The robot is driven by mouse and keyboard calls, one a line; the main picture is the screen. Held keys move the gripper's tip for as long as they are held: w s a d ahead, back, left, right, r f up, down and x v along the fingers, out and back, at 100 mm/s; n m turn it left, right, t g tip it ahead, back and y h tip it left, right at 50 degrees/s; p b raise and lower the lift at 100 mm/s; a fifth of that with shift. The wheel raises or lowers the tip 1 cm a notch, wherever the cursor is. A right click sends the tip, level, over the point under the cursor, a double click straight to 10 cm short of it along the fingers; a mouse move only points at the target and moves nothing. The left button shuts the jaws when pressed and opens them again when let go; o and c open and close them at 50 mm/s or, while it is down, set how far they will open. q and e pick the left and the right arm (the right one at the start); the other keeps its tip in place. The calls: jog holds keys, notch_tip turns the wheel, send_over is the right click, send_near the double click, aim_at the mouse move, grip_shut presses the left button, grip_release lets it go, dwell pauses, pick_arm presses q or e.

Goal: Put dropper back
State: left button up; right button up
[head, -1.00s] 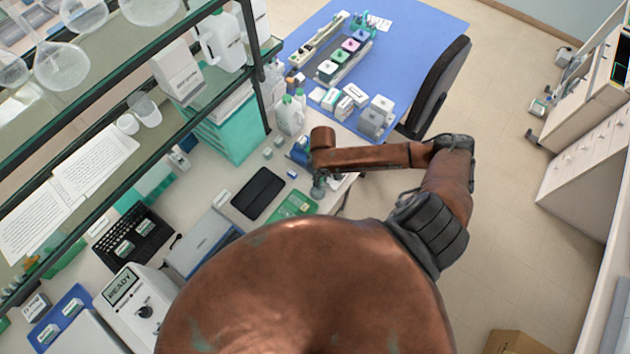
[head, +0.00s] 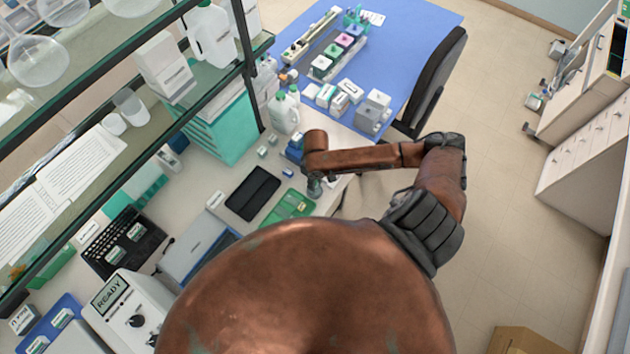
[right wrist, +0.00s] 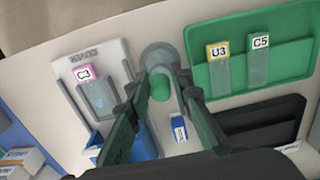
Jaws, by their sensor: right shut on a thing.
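The dropper shows in the right wrist view as a green bulb (right wrist: 160,88) between my right fingers. My right gripper (right wrist: 162,74) is shut on it, with the bulb towards the camera. A round grey translucent piece (right wrist: 157,56) lies just beyond the bulb at the fingertips; I cannot tell whether it is a container or part of the dropper. In the head view my right gripper (head: 315,186) is small, low over the bench's right edge beside the green slide folder (head: 290,205). The dropper's tip is hidden. My left gripper is not in view.
The green folder holds slides U3 (right wrist: 218,70) and C5 (right wrist: 258,65). Slide C3 (right wrist: 92,90) lies on a white plate (right wrist: 112,62). A small blue-and-white box (right wrist: 179,128) is near the fingers. A black tray (head: 253,193) and white bottles (head: 284,112) stand on the bench.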

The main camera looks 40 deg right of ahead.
jog(key=shift+f, duration=0.15)
jog(key=o, duration=0.8)
notch_tip(320, 180, up, 13)
jog(key=shift+r+b, duration=0.1)
jog(key=shift+b, duration=0.45)
